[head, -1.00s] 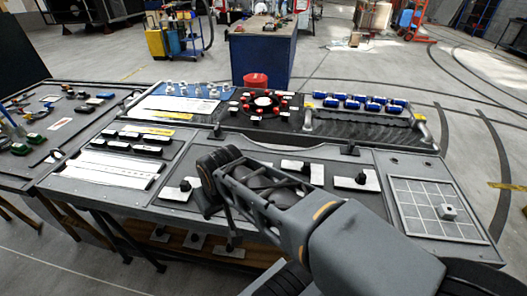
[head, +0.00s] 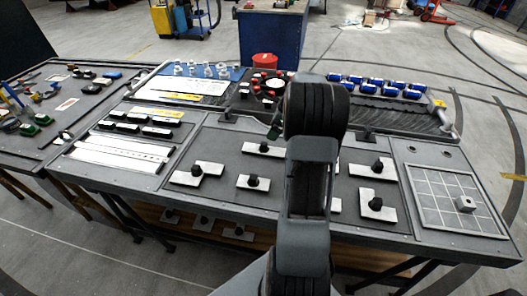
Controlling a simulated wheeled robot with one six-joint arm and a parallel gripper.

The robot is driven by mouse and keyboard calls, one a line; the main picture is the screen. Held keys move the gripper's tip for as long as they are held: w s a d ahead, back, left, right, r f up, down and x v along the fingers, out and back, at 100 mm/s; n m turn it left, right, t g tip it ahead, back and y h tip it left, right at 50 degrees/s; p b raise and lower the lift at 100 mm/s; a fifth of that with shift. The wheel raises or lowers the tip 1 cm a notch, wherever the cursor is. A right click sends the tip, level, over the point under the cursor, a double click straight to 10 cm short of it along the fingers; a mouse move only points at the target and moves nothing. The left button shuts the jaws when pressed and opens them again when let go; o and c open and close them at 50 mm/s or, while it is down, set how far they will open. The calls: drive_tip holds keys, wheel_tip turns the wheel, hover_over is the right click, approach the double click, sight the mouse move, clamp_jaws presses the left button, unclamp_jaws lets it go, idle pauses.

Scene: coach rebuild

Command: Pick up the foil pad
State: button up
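No object in the head view can be clearly told as the foil pad. Pale flat plates with black knobs lie on the dark middle panel, among them a left plate (head: 187,177), an upper plate (head: 255,149) and a right plate (head: 384,212). A small silver block (head: 465,203) sits on the gridded square at the right. My arm stands upright across the middle and covers part of the panel. A small dark part shows left of its upper joint and may be my gripper (head: 274,129). Its fingers and anything between them cannot be made out.
A gridded square (head: 440,187) is mostly bare. Black blocks and white strips (head: 120,152) lie at left. Behind are a red tub (head: 263,64), blue rolls (head: 372,83) and metal handles. A side table (head: 75,95) holds tools. Several plates lie on a low shelf.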

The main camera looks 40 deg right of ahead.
sight(264, 144)
drive_tip(key=x, duration=1.1)
drive_tip(key=shift+a+f+p, duration=0.15)
drive_tip(key=shift+a+p, duration=0.2)
drive_tip(key=shift+p, duration=0.05)
drive_tip(key=c, duration=1)
